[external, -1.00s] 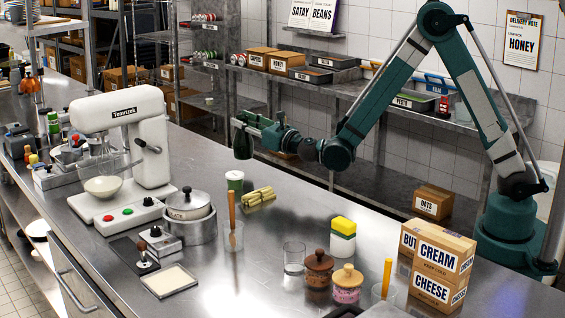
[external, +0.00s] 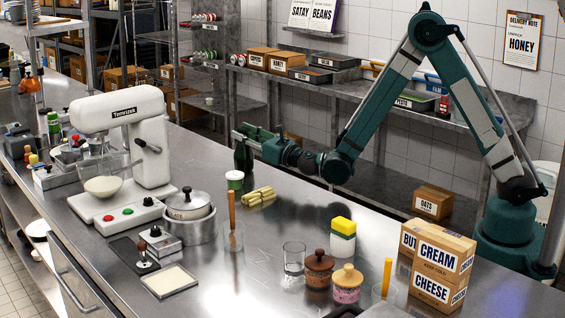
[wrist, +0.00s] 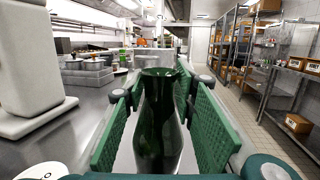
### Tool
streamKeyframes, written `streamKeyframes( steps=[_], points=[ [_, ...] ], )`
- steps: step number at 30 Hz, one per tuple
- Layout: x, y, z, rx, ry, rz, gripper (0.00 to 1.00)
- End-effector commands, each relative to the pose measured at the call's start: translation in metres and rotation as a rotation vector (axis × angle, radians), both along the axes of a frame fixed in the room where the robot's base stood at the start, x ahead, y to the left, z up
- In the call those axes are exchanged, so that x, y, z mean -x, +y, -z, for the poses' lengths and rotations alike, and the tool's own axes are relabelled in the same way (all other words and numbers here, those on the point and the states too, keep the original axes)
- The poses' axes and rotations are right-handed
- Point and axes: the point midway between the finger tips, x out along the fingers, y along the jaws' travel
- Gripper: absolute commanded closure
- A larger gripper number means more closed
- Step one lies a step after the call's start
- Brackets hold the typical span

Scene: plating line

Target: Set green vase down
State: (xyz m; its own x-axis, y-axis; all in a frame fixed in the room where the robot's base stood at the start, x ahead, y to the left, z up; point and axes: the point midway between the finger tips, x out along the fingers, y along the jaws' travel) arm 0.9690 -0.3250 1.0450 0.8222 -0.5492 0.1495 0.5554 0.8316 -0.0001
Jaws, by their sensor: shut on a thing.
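The green vase (wrist: 160,125) is a dark glossy green, bottle-like vessel. It stands upright between the two green ribbed pads of my gripper (wrist: 160,108) in the wrist view. My gripper is shut on it.
A white mixer (external: 130,150) stands to the left. A pot (external: 190,208) and a tumbler (external: 294,258) stand closer. The steel right of the bundle is fairly clear.

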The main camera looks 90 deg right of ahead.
Motion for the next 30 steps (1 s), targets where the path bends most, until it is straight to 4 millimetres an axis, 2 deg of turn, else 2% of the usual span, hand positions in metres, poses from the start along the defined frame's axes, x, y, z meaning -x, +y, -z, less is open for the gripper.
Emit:
streamKeyframes(
  steps=[13, 14, 17, 30],
  points=[
    [0.0001, 0.0000, 0.0048, 0.000, 0.000, 0.000, 0.96],
    [0.0000, 0.0000, 0.0050, 0.000, 0.000, 0.000, 0.71],
    [0.0001, 0.0000, 0.0041, 0.000, 0.000, 0.000, 0.58],
    [0.0001, 0.0001, 0.0033, 0.000, 0.000, 0.000, 0.57]
  ],
)
